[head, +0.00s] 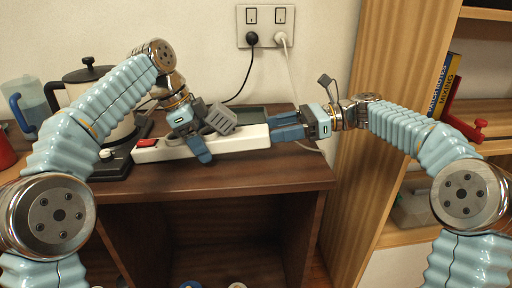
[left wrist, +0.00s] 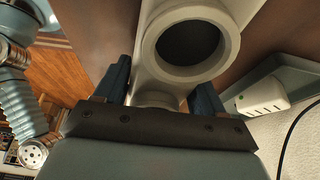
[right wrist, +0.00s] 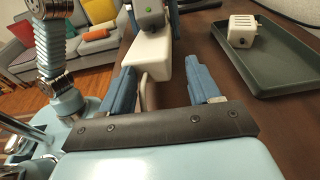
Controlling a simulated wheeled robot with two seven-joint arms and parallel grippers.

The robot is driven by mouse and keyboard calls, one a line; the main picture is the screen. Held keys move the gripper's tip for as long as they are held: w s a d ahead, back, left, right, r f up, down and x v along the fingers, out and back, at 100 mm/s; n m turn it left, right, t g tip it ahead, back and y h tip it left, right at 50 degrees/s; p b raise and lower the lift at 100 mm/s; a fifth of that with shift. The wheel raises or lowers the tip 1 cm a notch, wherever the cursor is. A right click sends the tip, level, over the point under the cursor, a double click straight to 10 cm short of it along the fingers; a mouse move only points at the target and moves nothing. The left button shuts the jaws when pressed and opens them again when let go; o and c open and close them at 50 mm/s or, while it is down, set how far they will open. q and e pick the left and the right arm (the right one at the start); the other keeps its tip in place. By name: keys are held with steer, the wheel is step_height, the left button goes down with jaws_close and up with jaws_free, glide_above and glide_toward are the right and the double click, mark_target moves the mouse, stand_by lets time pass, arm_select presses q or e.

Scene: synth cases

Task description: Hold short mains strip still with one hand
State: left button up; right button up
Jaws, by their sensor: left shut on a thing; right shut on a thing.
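The short mains strip (head: 240,138) is white with a red switch (head: 147,143) at its left end. It lies along the brown cabinet top. My left gripper (head: 204,146) is shut on the strip near its middle; in the left wrist view a round socket of the strip (left wrist: 147,70) shows between the fingers. My right gripper (head: 288,131) is at the strip's right end, its fingers either side; in the right wrist view the strip's end (right wrist: 151,55) sits between the fingertips, with a pale cord below it. Much of the strip's top is hidden by my left gripper.
A dark tray (right wrist: 284,75) with a white adapter (right wrist: 242,31) stands behind the strip. A kettle (head: 88,88) and blue jug (head: 30,103) are at the left. A wall socket (head: 266,25) has a black and a white plug. A wooden shelf unit (head: 375,60) stands right.

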steer(key=o, duration=0.4)
steer(key=shift+s+a+r+n, duration=0.15)
steer(key=shift+a+r, duration=0.05)
steer(key=shift+a, duration=0.25)
steer(key=shift+s+a+r+n, duration=0.15)
steer(key=shift+a+r, duration=0.05)
steer(key=shift+a, duration=0.2)
steer(key=d, duration=0.8)
steer(key=shift+w+d+r, duration=0.25)
steer(key=shift+d, duration=0.1)
steer(key=shift+d+r, duration=0.15)
steer(key=g+y, duration=0.1)
steer(key=y, duration=0.1)
glide_toward(232, 114)
steer(key=a, duration=0.3)
steer(key=s+a, duration=0.1)
steer(key=a, duration=0.2)
steer(key=shift+a+r, duration=0.2)
steer(key=shift+a, duration=0.05)
steer(key=shift+w+a+f, duration=0.1)
steer(key=shift+a, duration=1.3)
steer(key=shift+w+a+f, duration=0.1)
steer(key=shift+a, duration=1.35)
